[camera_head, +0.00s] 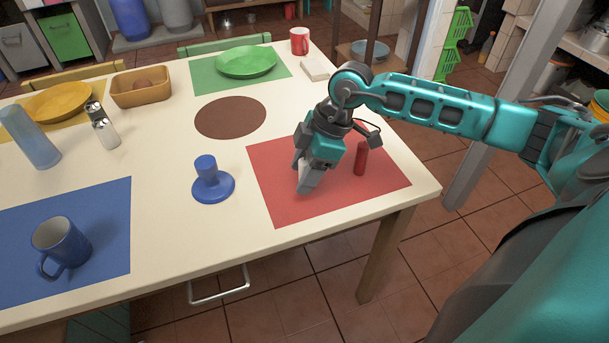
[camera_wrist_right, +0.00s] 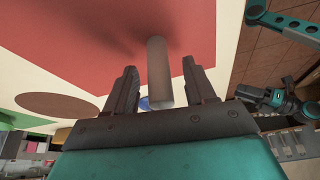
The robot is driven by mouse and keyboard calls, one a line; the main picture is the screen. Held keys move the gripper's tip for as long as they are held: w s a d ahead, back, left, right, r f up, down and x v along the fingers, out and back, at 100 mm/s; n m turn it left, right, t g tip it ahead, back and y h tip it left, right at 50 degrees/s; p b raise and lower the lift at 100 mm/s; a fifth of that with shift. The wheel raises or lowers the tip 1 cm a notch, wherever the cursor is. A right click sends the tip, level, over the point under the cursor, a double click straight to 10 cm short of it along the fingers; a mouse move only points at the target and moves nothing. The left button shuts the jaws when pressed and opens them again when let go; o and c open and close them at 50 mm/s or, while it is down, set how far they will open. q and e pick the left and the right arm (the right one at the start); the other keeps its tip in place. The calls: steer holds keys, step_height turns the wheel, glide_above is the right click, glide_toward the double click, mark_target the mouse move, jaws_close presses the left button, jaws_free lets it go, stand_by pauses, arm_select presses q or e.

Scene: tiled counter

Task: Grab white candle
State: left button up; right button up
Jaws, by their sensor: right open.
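The white candle (camera_wrist_right: 158,70) is a pale cylinder in the right wrist view, standing between the two fingers of my right gripper. Gaps show on both sides of it, so the fingers are apart from it. In the head view my right gripper (camera_head: 305,181) points down over the red placemat (camera_head: 285,207). Only a small pale part of the candle (camera_head: 301,168) shows there; the gripper hides the rest.
A red candle-like cylinder (camera_head: 361,159) stands close to the right of the gripper on the red mat. A blue candle holder (camera_head: 213,189) stands to the left. A blue mug (camera_head: 61,247) is at the front left. The table's right edge is near; the brown round mat (camera_head: 231,117) is bare.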

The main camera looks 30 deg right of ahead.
steer(key=c, duration=0.9)
jaws_close()
